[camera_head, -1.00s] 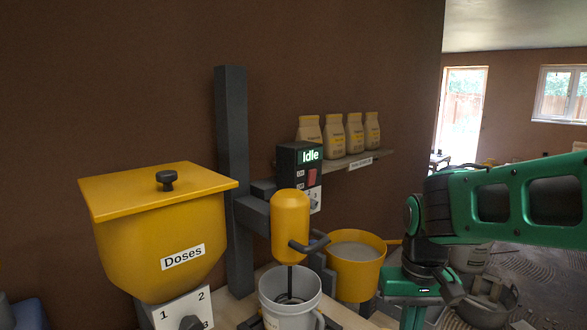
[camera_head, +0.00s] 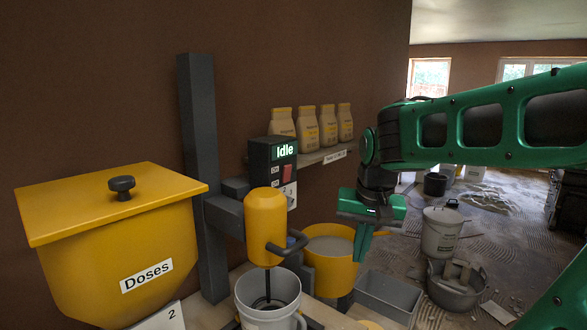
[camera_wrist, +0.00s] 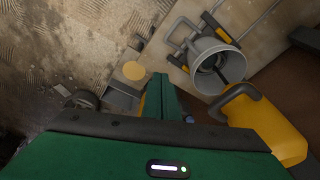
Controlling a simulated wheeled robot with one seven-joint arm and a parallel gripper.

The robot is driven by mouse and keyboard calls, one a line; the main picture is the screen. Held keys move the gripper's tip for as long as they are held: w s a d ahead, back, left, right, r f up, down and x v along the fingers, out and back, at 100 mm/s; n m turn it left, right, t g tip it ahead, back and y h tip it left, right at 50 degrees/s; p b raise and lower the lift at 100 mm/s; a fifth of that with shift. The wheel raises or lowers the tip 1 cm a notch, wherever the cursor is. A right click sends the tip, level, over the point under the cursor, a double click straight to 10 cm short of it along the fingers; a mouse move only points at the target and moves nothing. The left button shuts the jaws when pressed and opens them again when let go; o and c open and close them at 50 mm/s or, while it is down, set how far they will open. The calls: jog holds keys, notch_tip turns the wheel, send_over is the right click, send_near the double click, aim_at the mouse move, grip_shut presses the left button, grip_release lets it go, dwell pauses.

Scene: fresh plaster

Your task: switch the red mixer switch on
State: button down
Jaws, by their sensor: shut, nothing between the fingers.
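The red mixer switch (camera_head: 287,173) sits on the dark control box (camera_head: 262,152) fixed to the grey post. The box's display reads "Idle". The yellow mixer (camera_head: 265,225) hangs below the box, with its shaft inside a light grey bucket (camera_head: 246,316). The mixer (camera_wrist: 262,120) and the bucket (camera_wrist: 203,58) also show in the wrist view. My gripper (camera_head: 361,250) is right of the switch and lower than it, in front of the yellow tub. Its green fingers point down, shut and empty, apart from the switch. The wrist view does not show the switch.
A yellow hopper labelled "Doses" (camera_head: 110,245) stands at left. A shelf (camera_head: 312,158) with several bottles (camera_head: 327,128) is on the wall behind the control box. A yellow tub (camera_head: 330,272) and a grey tray (camera_head: 388,296) are near my gripper. Buckets stand on the floor at right.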

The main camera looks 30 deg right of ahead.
jog(key=w+r+m+t, duration=0.2)
jog(key=w+r, duration=0.7)
jog(key=w, duration=0.2)
jog(key=w+d+r+m+t+h, duration=0.1)
jog(key=w+r+t, duration=0.2)
jog(key=w+r, duration=0.6)
jog(key=w, duration=0.3)
jog(key=shift+w+d+m+h, duration=0.25)
jog(key=shift+w+m+h, duration=0.05)
jog(key=shift+m, duration=0.1)
